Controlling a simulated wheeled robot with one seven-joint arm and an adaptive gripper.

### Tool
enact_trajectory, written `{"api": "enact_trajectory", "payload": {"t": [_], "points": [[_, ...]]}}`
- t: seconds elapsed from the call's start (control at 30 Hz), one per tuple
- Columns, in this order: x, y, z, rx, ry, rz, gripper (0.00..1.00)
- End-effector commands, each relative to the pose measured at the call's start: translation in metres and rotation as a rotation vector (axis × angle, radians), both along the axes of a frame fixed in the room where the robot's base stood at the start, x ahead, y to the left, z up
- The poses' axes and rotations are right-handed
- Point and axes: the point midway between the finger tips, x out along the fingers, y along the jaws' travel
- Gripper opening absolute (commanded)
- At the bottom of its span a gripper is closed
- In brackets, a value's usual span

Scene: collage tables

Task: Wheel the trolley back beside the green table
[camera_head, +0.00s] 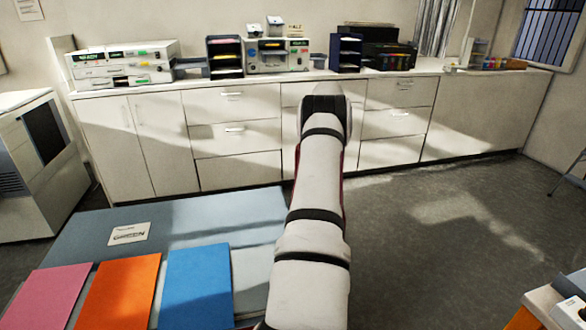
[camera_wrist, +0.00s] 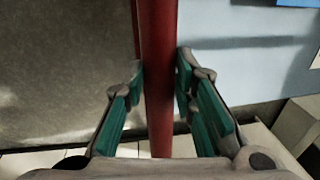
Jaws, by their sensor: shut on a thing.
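My gripper (camera_wrist: 158,68) shows in the wrist view, its green-padded fingers on either side of a long red bar (camera_wrist: 157,120). It is shut on this bar, which looks like the trolley's handle. In the head view my arm reaches forward and its end hides the gripper and the bar. A blue-grey top (camera_head: 195,208) lies left of my arm; it also shows right of the bar in the wrist view (camera_wrist: 240,75). I cannot tell whether it belongs to the trolley. No green table is visible.
Pink (camera_head: 48,297), orange (camera_head: 118,292) and blue (camera_head: 196,288) sheets and a white card (camera_head: 129,234) lie on the blue-grey top. White cabinets (camera_head: 235,137) line the back wall. A white machine (camera_head: 38,165) stands left. Grey floor (camera_head: 440,235) is clear at right.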

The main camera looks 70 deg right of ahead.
Motion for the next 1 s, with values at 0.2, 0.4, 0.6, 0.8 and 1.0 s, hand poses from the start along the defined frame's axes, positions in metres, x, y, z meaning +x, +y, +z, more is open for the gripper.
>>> {"api": "enact_trajectory", "payload": {"t": [0.2, 0.4, 0.6, 0.8, 1.0], "points": [[0.016, 0.008, 0.0, 0.041, -0.036, 0.027, 0.0], [0.013, 0.006, 0.0, 0.039, -0.036, 0.027, 0.0], [0.006, 0.001, 0.001, 0.026, -0.027, 0.021, 0.0], [0.001, -0.001, 0.001, 0.023, -0.02, 0.016, 0.45], [0.003, 0.001, 0.0, 0.029, -0.023, 0.017, 0.45]]}}
